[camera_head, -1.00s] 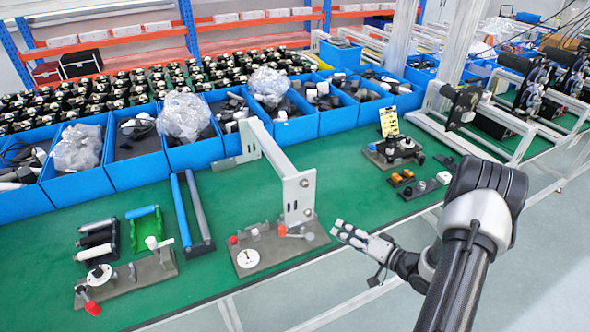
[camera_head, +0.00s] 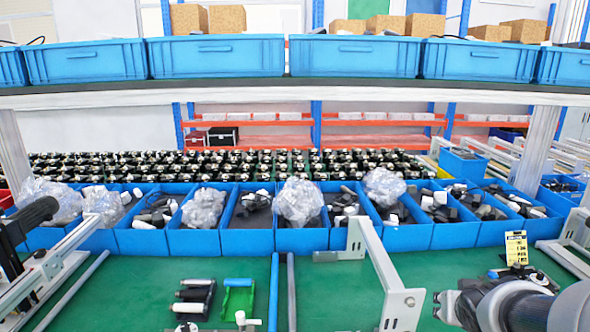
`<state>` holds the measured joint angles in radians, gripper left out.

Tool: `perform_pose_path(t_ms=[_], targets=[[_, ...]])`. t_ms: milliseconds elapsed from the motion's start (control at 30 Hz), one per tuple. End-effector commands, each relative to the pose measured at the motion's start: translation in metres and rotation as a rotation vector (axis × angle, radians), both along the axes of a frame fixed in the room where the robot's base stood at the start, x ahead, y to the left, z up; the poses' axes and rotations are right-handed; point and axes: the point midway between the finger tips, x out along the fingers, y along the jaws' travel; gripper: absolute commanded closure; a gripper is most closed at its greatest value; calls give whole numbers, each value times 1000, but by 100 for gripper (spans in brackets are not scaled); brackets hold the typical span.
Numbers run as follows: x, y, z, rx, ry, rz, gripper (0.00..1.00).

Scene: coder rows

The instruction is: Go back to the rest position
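My gripper (camera_head: 440,306) is at the lower right of the head view, at the end of my black and grey arm, which comes in from the right edge. It points left over the front part of the green bench (camera_head: 345,272). It is just right of a white upright plate of a metal frame (camera_head: 401,309). I see nothing held in it, but the fingers are too small to tell whether they are open or shut.
A row of blue bins (camera_head: 300,238) with bagged and dark parts lines the back of the bench. A shelf with blue crates (camera_head: 357,57) runs above. A yellow label card (camera_head: 516,247) stands behind my arm. Roller holders (camera_head: 237,303) lie left of the frame.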

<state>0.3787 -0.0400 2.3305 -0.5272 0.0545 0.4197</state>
Motion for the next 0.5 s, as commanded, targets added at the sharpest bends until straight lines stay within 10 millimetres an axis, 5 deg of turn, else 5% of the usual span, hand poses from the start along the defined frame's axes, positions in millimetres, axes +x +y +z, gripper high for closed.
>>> perform_pose_path(t_ms=[200,500], targets=[[-92,81,32,21,150,59,62],[-206,167,26,134,338,254,62]])
